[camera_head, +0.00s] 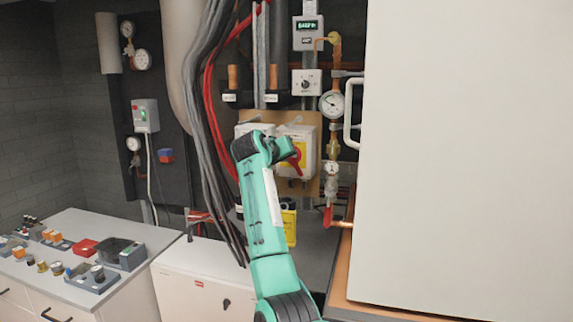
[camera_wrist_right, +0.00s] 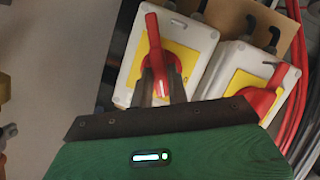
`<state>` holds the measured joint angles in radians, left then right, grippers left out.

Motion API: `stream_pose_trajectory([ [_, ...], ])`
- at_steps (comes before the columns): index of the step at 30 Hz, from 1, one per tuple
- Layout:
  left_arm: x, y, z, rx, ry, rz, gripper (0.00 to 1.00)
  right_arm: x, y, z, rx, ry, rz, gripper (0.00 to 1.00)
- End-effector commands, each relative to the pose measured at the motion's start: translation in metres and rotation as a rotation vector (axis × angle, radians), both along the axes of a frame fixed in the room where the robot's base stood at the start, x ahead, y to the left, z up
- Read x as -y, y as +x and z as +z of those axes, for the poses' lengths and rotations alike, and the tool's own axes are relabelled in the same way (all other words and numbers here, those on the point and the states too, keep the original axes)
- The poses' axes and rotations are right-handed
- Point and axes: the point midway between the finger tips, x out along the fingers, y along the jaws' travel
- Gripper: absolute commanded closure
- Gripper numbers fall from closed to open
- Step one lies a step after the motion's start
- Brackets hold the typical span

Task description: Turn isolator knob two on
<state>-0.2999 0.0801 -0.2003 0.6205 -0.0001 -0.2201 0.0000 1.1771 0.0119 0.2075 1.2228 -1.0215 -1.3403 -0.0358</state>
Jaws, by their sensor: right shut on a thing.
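Two isolator boxes with yellow plates and red knobs sit side by side on a tan board. In the head view the right box (camera_head: 309,152) shows its red knob (camera_head: 295,166); the left box (camera_head: 243,130) is mostly hidden by my right arm. My right gripper (camera_head: 288,150) is at the right box. In the right wrist view its fingers (camera_wrist_right: 164,88) are shut around the red knob (camera_wrist_right: 154,45) of the left-hand box there. The other red knob (camera_wrist_right: 262,100) is slanted and untouched. No box number is readable. My left gripper is not in view.
Black and red cables (camera_head: 207,95) hang left of the boxes. A gauge (camera_head: 332,103) and pipes with a red-handled valve (camera_head: 328,215) are on the right. A large pale panel with a handle (camera_head: 349,112) fills the right side. A workbench (camera_head: 70,222) with parts stands left.

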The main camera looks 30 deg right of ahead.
Motion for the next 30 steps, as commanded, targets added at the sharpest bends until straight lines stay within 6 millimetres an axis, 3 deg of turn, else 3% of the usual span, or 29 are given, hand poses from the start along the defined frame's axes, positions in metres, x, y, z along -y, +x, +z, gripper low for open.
stream_pose_trajectory([
  [15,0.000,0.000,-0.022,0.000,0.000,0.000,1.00,0.002,-0.002,-0.003,0.309,0.272,0.000,1.00],
  [30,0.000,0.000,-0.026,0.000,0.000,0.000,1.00,0.003,-0.003,-0.002,0.407,0.356,-0.002,1.00],
])
